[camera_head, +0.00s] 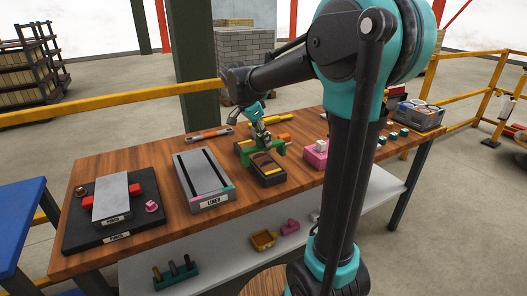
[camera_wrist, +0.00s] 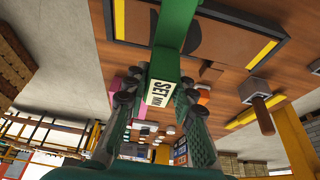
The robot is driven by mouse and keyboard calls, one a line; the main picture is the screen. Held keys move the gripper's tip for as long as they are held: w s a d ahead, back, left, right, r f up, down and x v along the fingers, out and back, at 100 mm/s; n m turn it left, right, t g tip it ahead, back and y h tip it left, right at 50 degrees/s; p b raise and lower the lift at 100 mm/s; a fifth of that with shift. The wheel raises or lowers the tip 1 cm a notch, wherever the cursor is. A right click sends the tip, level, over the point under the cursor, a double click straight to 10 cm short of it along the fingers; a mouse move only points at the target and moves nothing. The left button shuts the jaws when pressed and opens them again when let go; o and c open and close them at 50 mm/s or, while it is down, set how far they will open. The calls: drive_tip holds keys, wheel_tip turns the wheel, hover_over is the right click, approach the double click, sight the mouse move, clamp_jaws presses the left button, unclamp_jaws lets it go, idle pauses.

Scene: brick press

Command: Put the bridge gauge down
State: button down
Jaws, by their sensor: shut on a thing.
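The bridge gauge is a green bridge-shaped piece (camera_head: 279,151) over the middle of the workbench in the head view. Below or beside the gauge is a dark tray with a brown inside and yellow strips (camera_head: 270,179), also large at the top of the wrist view (camera_wrist: 225,22). I cannot tell whether the gauge touches the tray.
A grey liner block (camera_head: 214,201) stands left of the tray. A black base (camera_head: 83,237) with a grey plate and red blocks is further left. A pink block (camera_head: 316,157) is to the right. A wooden-handled tool (camera_wrist: 262,112) lies near. Bare wood (camera_head: 150,160) shows at the back left.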

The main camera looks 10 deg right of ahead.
drive_tip(key=shift+f, duration=2.65)
drive_tip(key=c, duration=1.3)
unclamp_jaws()
drive_tip(key=shift+f, duration=0.15)
drive_tip(key=shift+o, duration=0.2)
drive_tip(key=v, duration=1.2)
